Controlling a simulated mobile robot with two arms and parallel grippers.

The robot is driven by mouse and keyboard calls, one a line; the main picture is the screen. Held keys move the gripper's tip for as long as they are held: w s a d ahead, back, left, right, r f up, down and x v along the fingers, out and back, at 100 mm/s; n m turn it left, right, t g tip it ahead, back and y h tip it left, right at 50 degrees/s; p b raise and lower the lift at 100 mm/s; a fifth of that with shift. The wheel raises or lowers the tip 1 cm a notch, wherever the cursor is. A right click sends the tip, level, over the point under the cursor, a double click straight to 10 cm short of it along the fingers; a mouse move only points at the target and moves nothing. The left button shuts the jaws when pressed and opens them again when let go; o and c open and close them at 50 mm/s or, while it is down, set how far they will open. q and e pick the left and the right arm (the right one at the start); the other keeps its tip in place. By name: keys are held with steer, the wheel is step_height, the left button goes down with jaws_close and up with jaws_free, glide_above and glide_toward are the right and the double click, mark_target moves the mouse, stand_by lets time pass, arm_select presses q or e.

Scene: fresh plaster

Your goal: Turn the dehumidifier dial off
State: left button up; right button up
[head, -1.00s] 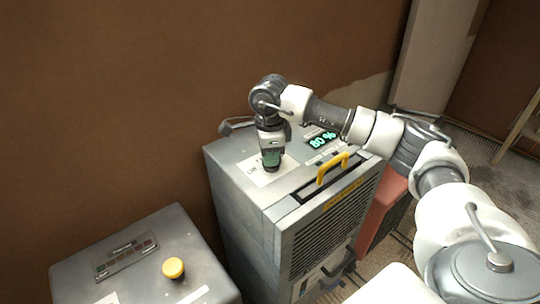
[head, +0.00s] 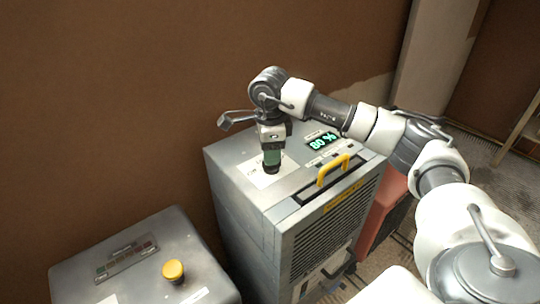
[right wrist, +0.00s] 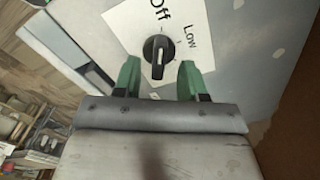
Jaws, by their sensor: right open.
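The dehumidifier (head: 236,200) is a grey metal cabinet in the middle of the head view. In the right wrist view its dial (right wrist: 157,48) is a round black knob with a pale mark on its grip, on a white label (right wrist: 195,27) reading "Off" above and "Low" to the right. My right gripper (head: 272,168) points down at the dehumidifier's top. In the right wrist view its green fingers (right wrist: 159,64) are open, one on each side of the dial's lower part, with gaps visible. In the head view the gripper hides the dial. My left gripper is out of view.
A lit green display (head: 323,142) reading 80 % and a yellow handle (head: 333,170) are on the dehumidifier. A grey box (head: 130,285) with a yellow button (head: 173,269) stands at front left. A red object (head: 381,212) stands right of the dehumidifier. A brown wall is behind.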

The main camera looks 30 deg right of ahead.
step_height(320, 180, up, 9)
stand_by(0.3)
stand_by(0.5)
